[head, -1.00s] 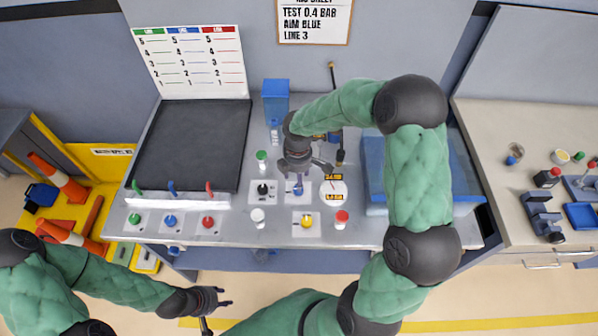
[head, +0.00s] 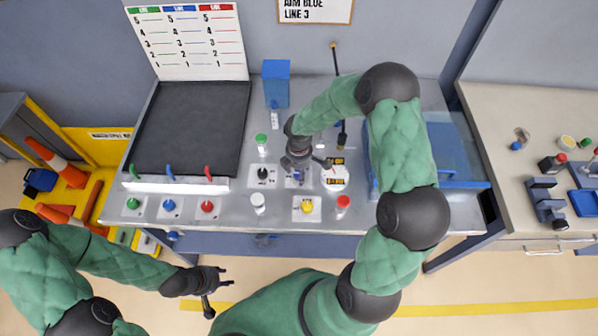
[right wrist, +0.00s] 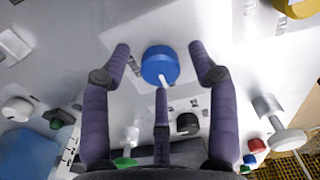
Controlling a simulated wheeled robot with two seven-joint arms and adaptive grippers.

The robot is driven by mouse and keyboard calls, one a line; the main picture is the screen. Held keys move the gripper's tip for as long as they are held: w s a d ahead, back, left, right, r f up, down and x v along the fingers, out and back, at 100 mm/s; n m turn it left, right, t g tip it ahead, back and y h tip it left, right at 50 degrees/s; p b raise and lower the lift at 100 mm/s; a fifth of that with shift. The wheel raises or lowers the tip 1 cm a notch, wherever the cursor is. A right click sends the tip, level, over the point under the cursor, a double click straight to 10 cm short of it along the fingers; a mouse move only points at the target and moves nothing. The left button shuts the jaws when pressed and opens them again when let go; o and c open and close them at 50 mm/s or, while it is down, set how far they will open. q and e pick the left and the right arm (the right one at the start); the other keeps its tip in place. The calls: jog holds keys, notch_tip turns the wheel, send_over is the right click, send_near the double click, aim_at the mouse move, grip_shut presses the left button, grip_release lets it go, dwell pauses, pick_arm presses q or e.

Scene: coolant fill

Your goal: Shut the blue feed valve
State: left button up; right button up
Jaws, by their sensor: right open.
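A round blue knob (right wrist: 160,65) with a white pointer mark shows in the right wrist view, on a white plate. My right gripper (right wrist: 160,60) is open, with two fingers at either side of the knob and a third finger below it in the picture. I cannot tell whether any finger touches it. In the head view my right gripper (head: 302,170) hangs over this knob's plate and hides most of the knob. Another blue knob (head: 169,206) sits between green and red ones, below a blue lever (head: 170,172). My left gripper (head: 222,281) is open and empty in front of the bench.
Close to my right gripper are a black knob (head: 262,174), a yellow knob (head: 307,207), a round gauge (head: 335,178), and white-capped (head: 258,202) and red-capped (head: 343,203) fittings. A blue tank (head: 455,160) stands right. The bench's front edge runs below.

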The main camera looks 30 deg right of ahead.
jog(key=shift+f, duration=0.15)
jog(key=c, duration=1.1)
jog(key=shift+c, duration=0.2)
